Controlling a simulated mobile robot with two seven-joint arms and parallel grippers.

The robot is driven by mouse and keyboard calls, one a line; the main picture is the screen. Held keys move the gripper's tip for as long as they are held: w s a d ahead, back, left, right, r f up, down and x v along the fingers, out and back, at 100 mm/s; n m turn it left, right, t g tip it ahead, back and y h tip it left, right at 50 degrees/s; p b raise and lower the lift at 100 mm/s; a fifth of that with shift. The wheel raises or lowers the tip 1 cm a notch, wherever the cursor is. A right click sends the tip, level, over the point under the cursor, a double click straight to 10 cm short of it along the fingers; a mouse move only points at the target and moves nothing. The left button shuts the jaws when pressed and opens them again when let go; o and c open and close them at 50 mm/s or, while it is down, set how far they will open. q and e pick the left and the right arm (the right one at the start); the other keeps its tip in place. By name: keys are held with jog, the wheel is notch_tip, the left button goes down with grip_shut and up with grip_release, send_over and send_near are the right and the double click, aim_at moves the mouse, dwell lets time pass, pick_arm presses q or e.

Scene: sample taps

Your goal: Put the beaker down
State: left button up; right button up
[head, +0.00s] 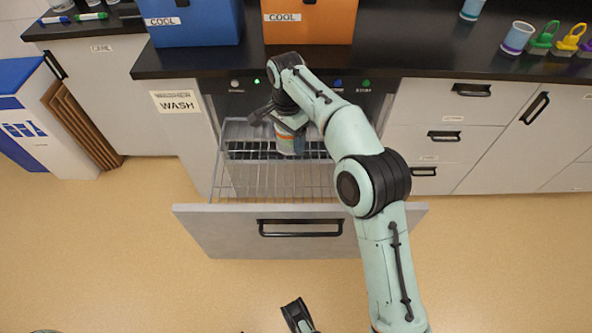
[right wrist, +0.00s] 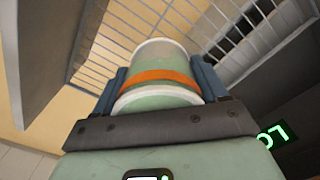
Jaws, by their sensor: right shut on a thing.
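The beaker (right wrist: 160,75) is a pale green cylinder with white rims and an orange band. My right gripper (head: 287,125) is shut on it, with one finger on each side in the right wrist view. In the head view the beaker (head: 286,145) shows partly under the gripper, over the back part of the wire rack (head: 262,180) in the pulled-out washer drawer. I cannot tell whether it touches the rack. A dark part of mine, perhaps the left gripper, shows at the bottom edge; its jaws cannot be made out.
The drawer front (head: 215,232) stands out over the floor. A WASH sign (head: 175,102) is left of the washer. Blue (head: 190,22) and orange (head: 310,22) COOL boxes stand on the black counter (head: 420,50) above. The front of the rack is empty.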

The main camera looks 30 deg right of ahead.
jog(key=b, duration=0.4)
send_over(290, 184)
notch_tip(290, 184, down, 14)
jog(key=shift+f, duration=0.2)
notch_tip(290, 184, down, 4)
jog(key=shift+f+b, duration=0.15)
jog(key=shift+b, duration=0.45)
pick_arm(q)
jog(key=w+a+f+t+y, duration=0.1)
jog(key=w+a+f, duration=0.3)
jog(key=f, duration=0.3)
jog(key=shift+w+n+t, duration=0.3)
jog(key=shift+w, duration=0.4)
pick_arm(e)
jog(key=shift+f, duration=0.45)
jog(key=shift+f, duration=0.15)
jog(key=o, duration=1.1)
pick_arm(q)
jog(key=shift+s, duration=0.1)
